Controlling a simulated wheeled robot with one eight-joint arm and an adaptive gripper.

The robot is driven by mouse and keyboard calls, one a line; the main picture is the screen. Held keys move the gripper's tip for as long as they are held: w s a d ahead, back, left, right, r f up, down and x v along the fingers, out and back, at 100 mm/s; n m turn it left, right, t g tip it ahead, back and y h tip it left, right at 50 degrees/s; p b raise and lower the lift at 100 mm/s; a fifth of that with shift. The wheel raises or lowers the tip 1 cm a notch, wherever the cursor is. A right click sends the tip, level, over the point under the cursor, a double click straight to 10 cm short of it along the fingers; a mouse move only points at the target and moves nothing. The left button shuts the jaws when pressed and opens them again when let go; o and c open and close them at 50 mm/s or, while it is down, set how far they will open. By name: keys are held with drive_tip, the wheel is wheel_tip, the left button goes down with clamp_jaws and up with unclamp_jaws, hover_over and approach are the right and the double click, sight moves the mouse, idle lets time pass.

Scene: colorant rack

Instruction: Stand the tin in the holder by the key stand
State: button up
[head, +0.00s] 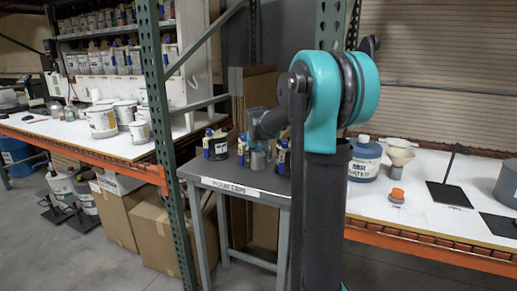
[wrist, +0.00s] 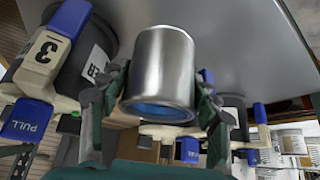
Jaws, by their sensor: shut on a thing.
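A plain silver tin (wrist: 162,65) is between the two fingers of my gripper (wrist: 160,88), which is shut on it. A blue area shows at its near end in the wrist view. In the head view the tin (head: 258,161) is at the small grey table (head: 213,172), below my gripper (head: 258,143). I cannot tell whether it touches the tabletop. Dark containers in cream holders with blue tabs stand on both sides; the left one (wrist: 93,65) is marked 3, the other (wrist: 232,105) is right of the tin. I cannot identify a key stand or an empty holder.
In the head view, a container with blue tabs (head: 215,147) stands left of my gripper and another (head: 283,157) close on its right. A green rack post (head: 165,130) rises left of the table. A black stand (head: 449,192) and a blue-capped jug (head: 364,160) are on the right bench.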

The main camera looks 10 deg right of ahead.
sight(258, 166)
drive_tip(key=shift+f, duration=2.2)
drive_tip(key=o, duration=1.3)
drive_tip(key=shift+f, duration=0.1)
drive_tip(key=shift+o, duration=0.2)
